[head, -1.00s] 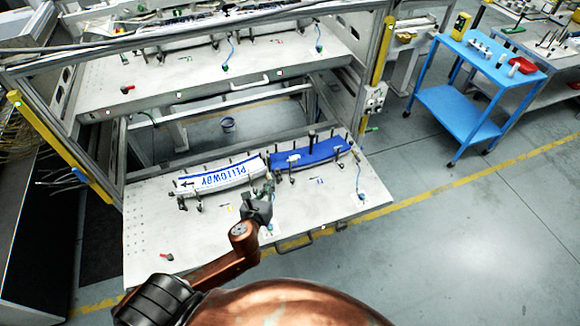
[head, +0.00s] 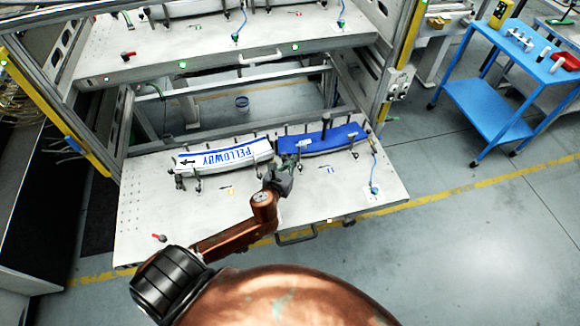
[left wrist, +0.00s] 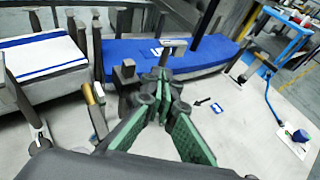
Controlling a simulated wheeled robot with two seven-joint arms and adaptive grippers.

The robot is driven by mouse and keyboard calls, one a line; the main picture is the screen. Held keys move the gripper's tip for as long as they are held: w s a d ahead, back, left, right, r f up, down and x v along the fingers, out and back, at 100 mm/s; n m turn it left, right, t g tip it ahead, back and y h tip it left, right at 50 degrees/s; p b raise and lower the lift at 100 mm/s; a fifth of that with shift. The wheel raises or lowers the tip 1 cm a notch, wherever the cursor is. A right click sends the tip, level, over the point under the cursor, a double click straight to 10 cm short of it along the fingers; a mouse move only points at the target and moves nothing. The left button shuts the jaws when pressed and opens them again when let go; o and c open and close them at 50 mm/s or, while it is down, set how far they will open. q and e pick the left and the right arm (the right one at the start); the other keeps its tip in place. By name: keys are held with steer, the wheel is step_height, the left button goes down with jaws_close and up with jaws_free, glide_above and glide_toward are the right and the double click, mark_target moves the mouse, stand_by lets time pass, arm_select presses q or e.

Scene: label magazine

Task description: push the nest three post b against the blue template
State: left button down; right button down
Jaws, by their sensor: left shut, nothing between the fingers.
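The blue template (head: 322,139) is a curved blue strip at the right of the lower shelf, and it fills the upper middle of the left wrist view (left wrist: 205,55). Small dark posts stand along its edges. One post with a flat crossbar top (left wrist: 173,43) stands at its near edge, just beyond my fingertips; I cannot tell whether it is nest three post b or whether it touches the template. My left gripper (head: 281,168) is shut and empty at the template's near left end; its green-padded fingers (left wrist: 160,78) meet close to that post. My right gripper is not in view.
A white template with blue lettering (head: 222,156) lies left of the blue one. A dark block (left wrist: 126,76) and a brass-coloured pin (left wrist: 92,95) stand left of my fingers. The shelf (head: 290,208) is mostly bare in front. A blue cart (head: 490,105) stands right.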

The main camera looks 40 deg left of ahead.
mark_target(298, 151)
arm_select(q)
steer(key=shift+x, duration=1.45)
steer(key=shift+w+a+r+p, duration=0.1)
steer(key=shift+w+r+p, duration=0.1)
steer(key=shift+w+p, duration=0.4)
steer(key=shift+s+f, duration=0.1)
steer(key=shift+f, duration=0.05)
